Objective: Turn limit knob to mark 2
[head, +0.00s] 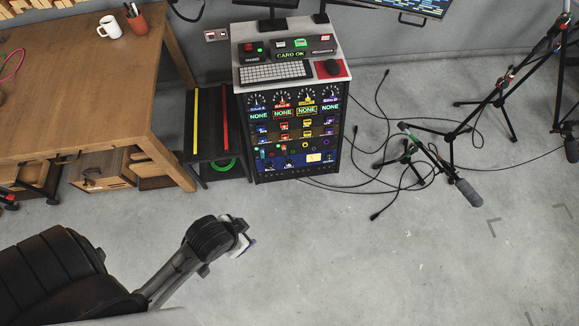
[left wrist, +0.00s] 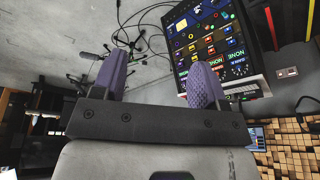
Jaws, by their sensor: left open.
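A control console (head: 297,125) stands against the back wall in the head view. Its front panel has a row of round gauges, lit signs reading NONE, and rows of coloured switches and small knobs. I cannot tell which one is the limit knob, and no mark is readable. The console also shows upside down at upper right in the left wrist view (left wrist: 213,45). My left gripper (head: 243,244) is in front of the console and well short of it, touching nothing. Its purple fingers (left wrist: 158,82) are apart and empty. My right gripper is not in view.
A wooden workbench (head: 75,85) with a white mug (head: 110,27) stands at left. A keyboard (head: 275,73) and a mouse lie on the console top. Tripods (head: 455,140) and loose cables spread over the floor at right. The floor before the console is clear.

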